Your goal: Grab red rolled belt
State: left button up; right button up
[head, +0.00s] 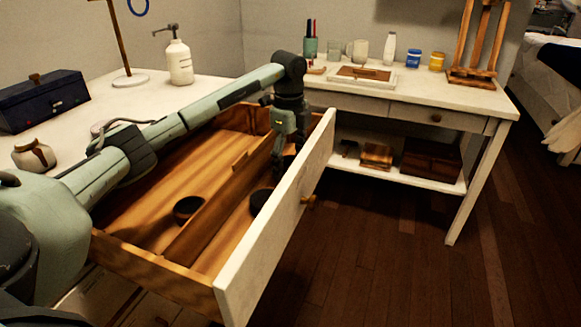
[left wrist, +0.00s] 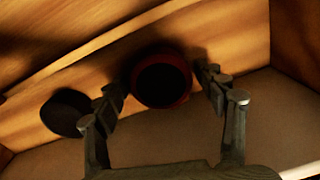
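A rolled belt with a dark red rim and a dark centre (left wrist: 162,82) stands on the drawer floor in the left wrist view. My left gripper (left wrist: 163,88) is open, with one finger on each side of this red roll; I cannot tell whether they touch it. In the head view my left gripper (head: 279,157) reaches down into the right compartment of the open drawer (head: 277,238). There the red roll is mostly hidden behind the gripper, and its colour cannot be made out. My right gripper is not in view.
A dark roll (head: 260,200) lies nearer in the same compartment, and also shows in the left wrist view (left wrist: 67,112). Another dark roll (head: 187,208) lies in the left compartment. A wooden divider (head: 215,213) and the white drawer front flank the gripper closely.

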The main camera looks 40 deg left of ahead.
pick_arm(q)
jog(key=c, duration=0.9)
jog(key=shift+r, duration=0.1)
